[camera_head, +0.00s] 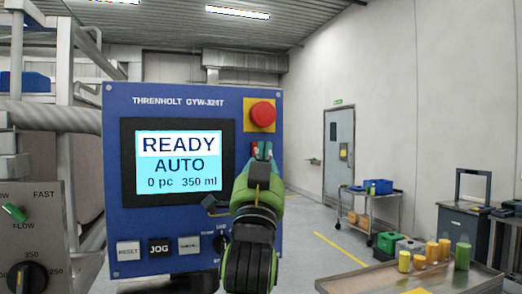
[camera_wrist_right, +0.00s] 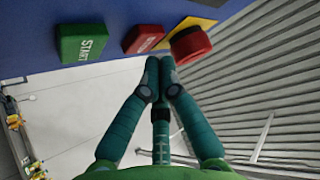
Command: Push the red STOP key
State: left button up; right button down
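The red STOP key (camera_wrist_right: 142,38) shows in the right wrist view as a small red block with blurred lettering on the blue panel. It sits between the green START key (camera_wrist_right: 82,42) and the larger red mushroom button (camera_wrist_right: 190,40) on its yellow plate. My right gripper (camera_wrist_right: 159,66) has its fingertips together and empty, just below the STOP key in that view; a small gap seems to remain. In the head view the right gripper (camera_head: 262,150) is in front of the panel below the mushroom button (camera_head: 262,114) and largely hides the two keys. My left gripper is out of view.
The blue panel (camera_head: 120,222) carries a screen (camera_head: 178,160) reading READY, AUTO, 0 pc, 350 ml. RESET (camera_head: 128,250) and JOG (camera_head: 160,248) keys and another are below it.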

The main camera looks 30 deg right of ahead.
jog(key=shift+s, duration=0.1)
jog(key=shift+s+a, duration=0.2)
jog(key=shift+s, duration=0.6)
jog(key=shift+s+a, duration=0.2)
jog(key=shift+s, duration=0.55)
jog(key=shift+s+a, duration=0.2)
jog(key=shift+s, duration=0.6)
jog(key=shift+f, duration=0.15)
